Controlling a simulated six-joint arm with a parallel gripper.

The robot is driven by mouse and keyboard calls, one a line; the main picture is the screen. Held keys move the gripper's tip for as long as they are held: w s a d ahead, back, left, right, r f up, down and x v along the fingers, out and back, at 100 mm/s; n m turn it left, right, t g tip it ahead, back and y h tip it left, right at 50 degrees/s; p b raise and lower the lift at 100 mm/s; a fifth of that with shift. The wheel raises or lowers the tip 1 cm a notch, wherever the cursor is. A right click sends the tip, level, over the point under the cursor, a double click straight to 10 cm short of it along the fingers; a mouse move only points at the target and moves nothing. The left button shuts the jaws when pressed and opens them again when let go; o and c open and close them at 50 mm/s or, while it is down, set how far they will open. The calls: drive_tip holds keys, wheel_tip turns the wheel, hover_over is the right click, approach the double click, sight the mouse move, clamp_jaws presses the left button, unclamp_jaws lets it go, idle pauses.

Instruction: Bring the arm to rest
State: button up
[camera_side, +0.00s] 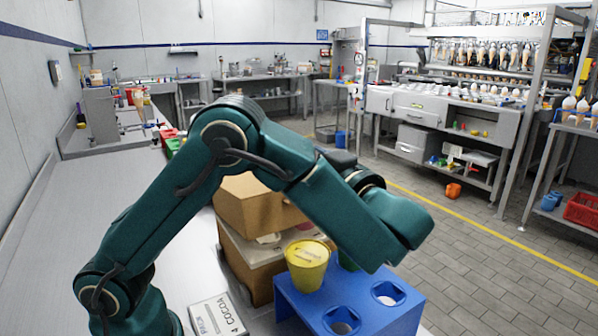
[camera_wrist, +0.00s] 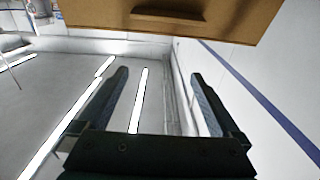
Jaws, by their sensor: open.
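My teal arm is bent over the work area in the side view, with its forearm sloping down to the right above a blue stand (camera_side: 300,306). My gripper's fingers cannot be made out there. In the wrist view my gripper (camera_wrist: 158,76) is open, its two dark fingers wide apart with nothing between them. A brown cardboard surface (camera_wrist: 170,14) with a slot crosses the top of that view, beyond the fingertips.
A yellow tub (camera_side: 307,266) sits in the blue stand, which also has round holes. Stacked cardboard boxes (camera_side: 250,205) stand behind my arm. A white box marked COCOA (camera_side: 216,316) lies at the front. The metal counter at left (camera_side: 95,215) is clear.

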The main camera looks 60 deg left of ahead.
drive_tip(key=shift+d+r, duration=0.2)
drive_tip(key=shift+d, duration=0.65)
